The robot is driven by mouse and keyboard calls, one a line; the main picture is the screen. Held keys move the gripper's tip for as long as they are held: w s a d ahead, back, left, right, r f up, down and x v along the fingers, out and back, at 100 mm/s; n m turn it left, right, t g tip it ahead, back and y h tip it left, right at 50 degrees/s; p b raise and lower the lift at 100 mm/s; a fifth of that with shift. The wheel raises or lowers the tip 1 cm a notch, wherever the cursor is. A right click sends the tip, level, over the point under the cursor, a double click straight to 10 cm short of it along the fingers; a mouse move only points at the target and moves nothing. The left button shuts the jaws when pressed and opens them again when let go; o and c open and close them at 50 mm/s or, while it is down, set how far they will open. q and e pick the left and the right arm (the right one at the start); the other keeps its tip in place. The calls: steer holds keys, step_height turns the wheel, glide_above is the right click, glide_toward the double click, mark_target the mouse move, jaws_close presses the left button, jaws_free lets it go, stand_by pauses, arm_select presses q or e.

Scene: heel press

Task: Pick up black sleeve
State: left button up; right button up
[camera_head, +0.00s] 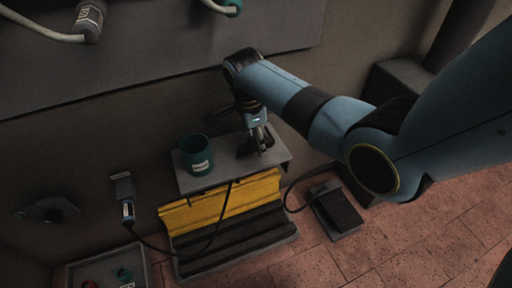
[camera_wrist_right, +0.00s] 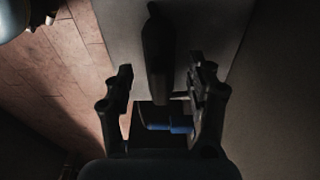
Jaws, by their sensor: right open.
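A dark elongated piece (camera_wrist_right: 158,45), which looks like the black sleeve, lies in front of the grey shelf surface in the right wrist view. My right gripper (camera_wrist_right: 165,72) is open, with one finger on each side of the near end of this piece. No clear contact shows. In the head view my right gripper (camera_head: 256,147) points down at the right part of the grey shelf (camera_head: 222,177); there the sleeve cannot be told apart from the dark fingers. My left gripper is not in view.
A teal cup with a label (camera_head: 196,157) stands on the shelf, left of my right gripper. Below is a yellow and black press bed (camera_head: 222,205). A cabled handheld device (camera_head: 126,200) hangs left. A pedal (camera_head: 337,209) and a tray (camera_head: 147,262) are on the floor.

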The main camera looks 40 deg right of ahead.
steer(key=shift+f, duration=0.1)
jaws_close()
stand_by(0.4)
